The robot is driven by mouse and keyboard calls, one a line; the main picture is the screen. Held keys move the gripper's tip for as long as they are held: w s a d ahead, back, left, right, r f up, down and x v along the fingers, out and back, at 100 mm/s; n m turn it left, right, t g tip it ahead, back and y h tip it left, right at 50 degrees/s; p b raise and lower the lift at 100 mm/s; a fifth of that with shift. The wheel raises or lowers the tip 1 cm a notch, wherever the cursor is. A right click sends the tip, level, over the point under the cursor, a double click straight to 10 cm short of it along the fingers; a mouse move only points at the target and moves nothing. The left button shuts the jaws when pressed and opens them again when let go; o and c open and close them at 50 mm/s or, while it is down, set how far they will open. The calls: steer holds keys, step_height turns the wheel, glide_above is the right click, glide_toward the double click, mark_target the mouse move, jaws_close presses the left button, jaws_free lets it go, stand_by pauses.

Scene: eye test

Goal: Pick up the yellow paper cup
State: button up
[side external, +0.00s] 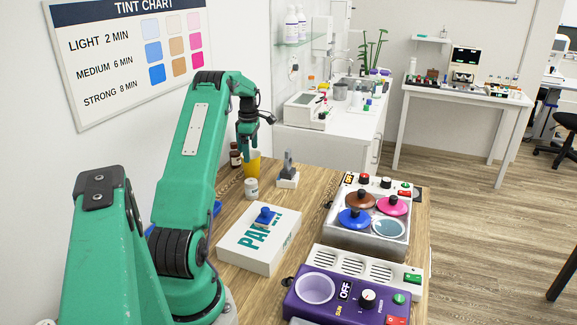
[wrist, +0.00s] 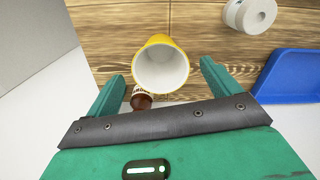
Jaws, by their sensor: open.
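The yellow paper cup (side external: 252,165) stands upright on the wooden table near its far left end in the side view. In the wrist view, the cup (wrist: 162,68) shows its yellow rim and white, empty-looking inside. My gripper (side external: 248,147) is open, pointing down just above the cup in the side view. In the wrist view, the cup's mouth lies between the two green fingers of my gripper (wrist: 162,72), with gaps on both sides. The fingers' height against the rim is hard to tell.
A brown bottle (side external: 235,156) stands close beside the cup. A white jar (side external: 251,188) and a grey tool on a white block (side external: 288,181) are near. A white box (side external: 240,253), a pot warmer (side external: 388,246) and a purple device (side external: 325,318) stand nearer the camera. A blue tray (wrist: 290,78) is right in the wrist view.

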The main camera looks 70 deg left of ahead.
mark_target(251, 165)
steer(key=shift+f, duration=0.3)
steer(key=shift+s+f, duration=0.1)
steer(key=shift+f, duration=2.45)
steer(key=c, duration=1)
